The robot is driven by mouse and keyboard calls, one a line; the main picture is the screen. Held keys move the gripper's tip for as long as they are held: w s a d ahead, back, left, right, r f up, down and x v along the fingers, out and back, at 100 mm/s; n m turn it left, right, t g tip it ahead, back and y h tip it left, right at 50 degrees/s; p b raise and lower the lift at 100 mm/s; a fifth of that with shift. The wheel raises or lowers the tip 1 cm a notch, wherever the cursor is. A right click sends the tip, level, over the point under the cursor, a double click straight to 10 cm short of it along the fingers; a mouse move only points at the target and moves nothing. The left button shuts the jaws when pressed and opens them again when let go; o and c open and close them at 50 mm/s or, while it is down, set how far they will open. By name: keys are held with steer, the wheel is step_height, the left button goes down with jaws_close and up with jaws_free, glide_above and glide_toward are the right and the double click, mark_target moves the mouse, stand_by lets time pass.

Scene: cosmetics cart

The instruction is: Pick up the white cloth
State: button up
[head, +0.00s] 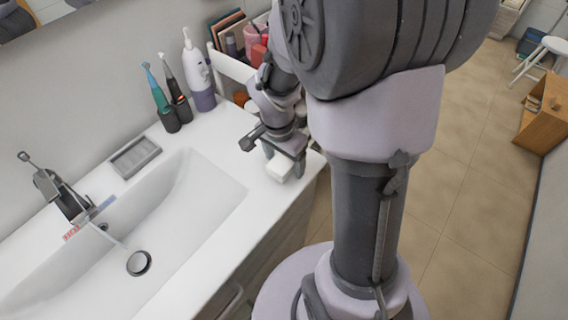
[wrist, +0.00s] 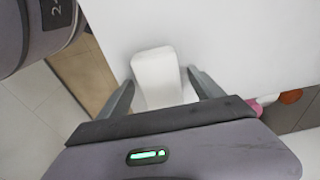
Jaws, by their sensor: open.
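The white cloth (head: 279,171) looks like a small white block with rounded corners. It lies near the front right edge of the white counter, below my gripper (head: 286,161). In the wrist view the cloth (wrist: 156,75) shows between the two fingers of my gripper (wrist: 161,80), with its near end hidden by the gripper body. The jaws are open, one finger on each side, with a gap visible on at least the right side. I cannot tell how far the fingertips are above the counter.
A sink basin (head: 200,193) is left of the gripper. A white cart (head: 232,69) with cosmetics is behind the arm. The counter drops off to the tiled floor (head: 450,200) at right.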

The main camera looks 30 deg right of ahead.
steer(key=shift+f+b, duration=0.2)
steer(key=shift+b, duration=0.1)
steer(key=c, duration=1.4)
steer(key=shift+r, duration=0.15)
steer(key=shift+c, duration=0.2)
